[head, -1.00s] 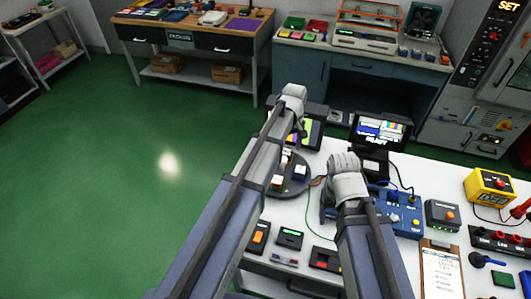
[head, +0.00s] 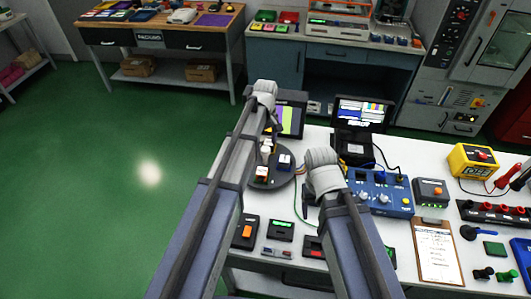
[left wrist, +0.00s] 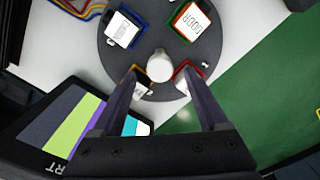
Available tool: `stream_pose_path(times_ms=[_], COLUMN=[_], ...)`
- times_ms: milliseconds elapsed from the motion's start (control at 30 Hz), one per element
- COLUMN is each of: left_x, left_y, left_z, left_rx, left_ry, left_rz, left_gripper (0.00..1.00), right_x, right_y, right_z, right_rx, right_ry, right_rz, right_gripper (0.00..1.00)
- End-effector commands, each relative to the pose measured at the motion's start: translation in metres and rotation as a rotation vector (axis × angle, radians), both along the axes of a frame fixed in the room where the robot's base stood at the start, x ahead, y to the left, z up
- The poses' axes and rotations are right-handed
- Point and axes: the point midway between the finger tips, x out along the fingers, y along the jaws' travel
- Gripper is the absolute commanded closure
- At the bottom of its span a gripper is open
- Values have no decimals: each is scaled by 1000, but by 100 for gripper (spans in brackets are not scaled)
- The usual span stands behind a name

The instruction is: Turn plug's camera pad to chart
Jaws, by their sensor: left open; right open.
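A dark round turntable (head: 262,183) stands on the white bench and fills the upper middle of the left wrist view (left wrist: 160,15). It carries a blue-edged white pad (left wrist: 123,27), a red- and green-edged pad (left wrist: 190,22) whose lettering looks like DOOR, and a white central knob (left wrist: 160,65). I cannot tell which pad is the camera pad. The chart screen (head: 291,119), with colour stripes, also shows in the left wrist view (left wrist: 62,125). My left gripper (left wrist: 160,78) is open, its fingers either side of the knob. Orange-yellow parts beside the fingertips are partly covered. My right gripper (head: 308,208) is open, right of the turntable.
A blue box with knobs (head: 380,193), a clipboard (head: 436,252) and a yellow meter (head: 473,160) lie to the right. Small black devices (head: 281,231) are in front. Green floor is free at left.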

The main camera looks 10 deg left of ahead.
Motion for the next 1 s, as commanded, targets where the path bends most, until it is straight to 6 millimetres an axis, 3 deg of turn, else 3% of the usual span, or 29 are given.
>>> stream_pose_path(times_ms=[33, 200, 533, 1000], left_x=[0, 0, 0, 0], left_y=[0, 0, 0, 0], left_z=[-14, -27, -27, -27], left_rx=[0, 0, 0, 0], left_ry=[0, 0, 0, 0], left_rz=[0, 0, 0, 0], left_gripper=[23, 23, 23, 75], right_x=[0, 0, 0, 0], right_y=[0, 0, 0, 0], right_z=[-14, -27, -27, -27], right_rx=[0, 0, 0, 0], right_ry=[0, 0, 0, 0], right_rz=[0, 0, 0, 0], right_gripper=[29, 29, 29, 29])
